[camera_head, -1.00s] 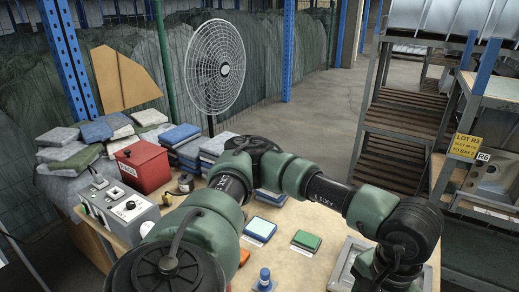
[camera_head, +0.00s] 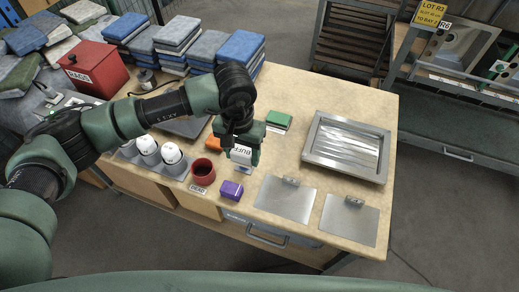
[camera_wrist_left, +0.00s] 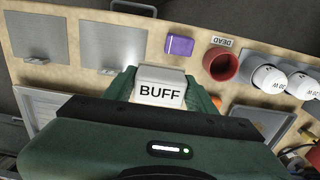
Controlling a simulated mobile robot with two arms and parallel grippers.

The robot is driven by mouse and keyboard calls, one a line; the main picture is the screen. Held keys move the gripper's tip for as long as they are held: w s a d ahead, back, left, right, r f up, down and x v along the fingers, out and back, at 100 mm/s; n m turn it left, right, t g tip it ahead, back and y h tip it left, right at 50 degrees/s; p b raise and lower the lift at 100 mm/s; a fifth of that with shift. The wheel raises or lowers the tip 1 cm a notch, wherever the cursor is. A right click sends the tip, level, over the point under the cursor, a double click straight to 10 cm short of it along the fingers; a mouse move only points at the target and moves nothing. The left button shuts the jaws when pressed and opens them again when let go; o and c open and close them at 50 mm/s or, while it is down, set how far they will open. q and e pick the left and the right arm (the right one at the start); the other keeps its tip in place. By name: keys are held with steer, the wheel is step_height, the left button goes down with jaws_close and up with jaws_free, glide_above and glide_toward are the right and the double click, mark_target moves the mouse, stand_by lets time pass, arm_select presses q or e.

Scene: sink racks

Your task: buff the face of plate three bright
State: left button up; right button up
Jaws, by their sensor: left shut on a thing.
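My left gripper (camera_head: 245,148) is shut on a white block marked BUFF (camera_head: 241,155), held above the bench. The block (camera_wrist_left: 161,90) also sits between the fingers in the left wrist view. Two flat grey metal plates with small clips lie at the bench's front right: a nearer-to-gripper plate (camera_head: 284,201) and a right plate (camera_head: 349,222). Both plates are to the right of the gripper, apart from the block. They also show in the left wrist view, one (camera_wrist_left: 128,45) and the other (camera_wrist_left: 32,45). I cannot read which is plate three. My right gripper is not in view.
A metal tray (camera_head: 309,154) with shiny sheets stands behind the plates. A purple block (camera_head: 231,191), a red cup (camera_head: 203,172) beside a DEAD label, and white-topped containers (camera_head: 172,155) are at the left. A green pad (camera_head: 278,120) lies behind the gripper. A red RAGS box (camera_head: 95,68) stands farther back.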

arm_select(q)
steer(key=d+f+m, duration=0.1)
steer(key=d+f, duration=0.5)
steer(key=f, duration=0.2)
steer(key=shift+w+m+b, duration=0.25)
steer(key=shift+m+b, duration=0.05)
steer(key=shift+b, duration=0.05)
